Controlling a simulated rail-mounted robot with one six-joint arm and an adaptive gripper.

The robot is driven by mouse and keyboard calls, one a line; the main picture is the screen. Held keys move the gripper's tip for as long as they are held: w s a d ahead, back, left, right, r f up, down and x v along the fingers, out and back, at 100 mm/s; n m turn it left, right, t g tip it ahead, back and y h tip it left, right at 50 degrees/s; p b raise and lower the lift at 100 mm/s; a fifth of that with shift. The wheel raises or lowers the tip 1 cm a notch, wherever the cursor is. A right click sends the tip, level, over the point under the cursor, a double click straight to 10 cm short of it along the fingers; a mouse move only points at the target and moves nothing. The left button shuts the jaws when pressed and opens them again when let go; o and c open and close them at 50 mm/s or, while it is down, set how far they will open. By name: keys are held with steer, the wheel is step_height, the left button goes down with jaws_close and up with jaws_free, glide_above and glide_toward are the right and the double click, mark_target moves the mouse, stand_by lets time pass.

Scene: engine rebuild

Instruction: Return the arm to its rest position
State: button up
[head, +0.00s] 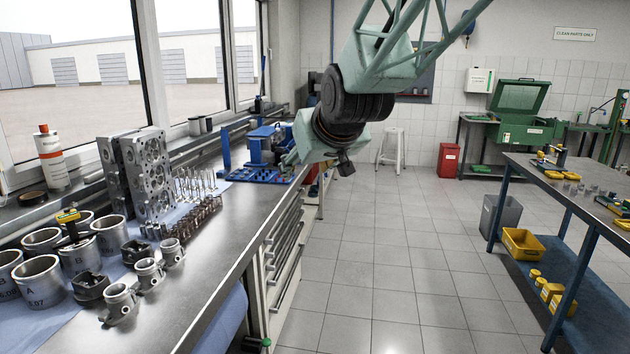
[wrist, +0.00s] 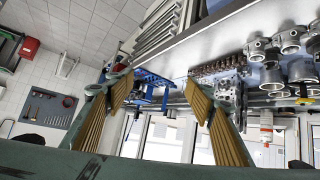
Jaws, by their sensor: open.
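My arm reaches in from the top of the head view, over the floor at the workbench's right edge. Beyond the fingers, the wrist view shows the blue fixture (wrist: 150,84) and the bench top (wrist: 205,45), seemingly upside down. In the head view the blue fixture (head: 262,150) stands on the far part of the bench, just left of my arm's wrist.
A blue-legged table (head: 555,185) stands right, with a yellow bin (head: 523,243) below. A white stool (head: 392,145) and red bin (head: 449,160) stand behind. The middle floor is clear.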

steer(key=s+d+f+m+g+h, duration=0.1)
steer(key=s+d, duration=0.6)
steer(key=s, duration=0.9)
steer(key=s+d+f+m+g+h, duration=0.1)
steer(key=s+d, duration=0.7)
steer(key=s, duration=0.9)
steer(key=s+d+f+m+g+h, duration=0.1)
steer(key=s+d+f+g, duration=0.3)
steer(key=s, duration=1.3)
steer(key=d+f+m, duration=0.1)
steer(key=d+f, duration=0.1)
steer(key=d, duration=0.1)
steer(key=shift+d+b, duration=0.25)
steer(key=shift+b, duration=0.05)
steer(key=shift+o, duration=0.6)
